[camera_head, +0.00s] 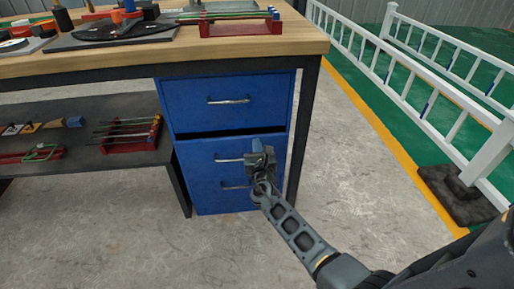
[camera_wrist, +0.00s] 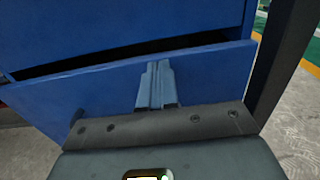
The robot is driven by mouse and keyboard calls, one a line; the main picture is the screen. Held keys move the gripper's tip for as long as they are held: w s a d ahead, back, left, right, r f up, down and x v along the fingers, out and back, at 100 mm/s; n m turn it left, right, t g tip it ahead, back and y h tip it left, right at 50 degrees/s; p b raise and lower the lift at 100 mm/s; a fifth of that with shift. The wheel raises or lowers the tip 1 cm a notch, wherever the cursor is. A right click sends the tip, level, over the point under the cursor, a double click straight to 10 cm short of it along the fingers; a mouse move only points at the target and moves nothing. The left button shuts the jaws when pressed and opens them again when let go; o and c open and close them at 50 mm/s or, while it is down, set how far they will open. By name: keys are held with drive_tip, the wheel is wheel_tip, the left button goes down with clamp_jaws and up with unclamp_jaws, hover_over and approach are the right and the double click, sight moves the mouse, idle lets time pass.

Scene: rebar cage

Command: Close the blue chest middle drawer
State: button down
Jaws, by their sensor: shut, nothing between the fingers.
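The blue chest (camera_head: 280,100) hangs under the wooden workbench at its right end. Its top drawer (camera_head: 190,100) looks shut. Its middle drawer (camera_head: 200,168) stands out a little, with a dark gap above its front; the gap also shows in the wrist view above the drawer front (camera_wrist: 70,97). A silver handle (camera_head: 228,160) is on that front. My gripper (camera_head: 262,150) is shut and empty, at the right part of the drawer front. In the wrist view its fingers (camera_wrist: 158,72) are together against or very near the blue front; contact is not certain. The bottom drawer handle (camera_head: 235,186) shows lower down.
The wooden benchtop (camera_head: 240,48) holds a red rack (camera_head: 240,27) and several parts. A dark shelf (camera_head: 90,150) with tools is left of the chest. A black bench leg (camera_head: 304,130) stands close right of the drawers. Concrete floor is free in front; a white fence (camera_head: 440,80) stands right.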

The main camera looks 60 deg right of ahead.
sight(255, 136)
drive_tip(key=b+x, duration=0.2)
drive_tip(key=x, duration=0.2)
drive_tip(key=shift+w+d+f+b, duration=0.1)
drive_tip(key=shift+w+d+b, duration=0.2)
drive_tip(key=shift+b, duration=0.1)
drive_tip(key=shift+r, duration=0.25)
drive_tip(key=shift+d, duration=0.1)
drive_tip(key=shift+f, duration=0.1)
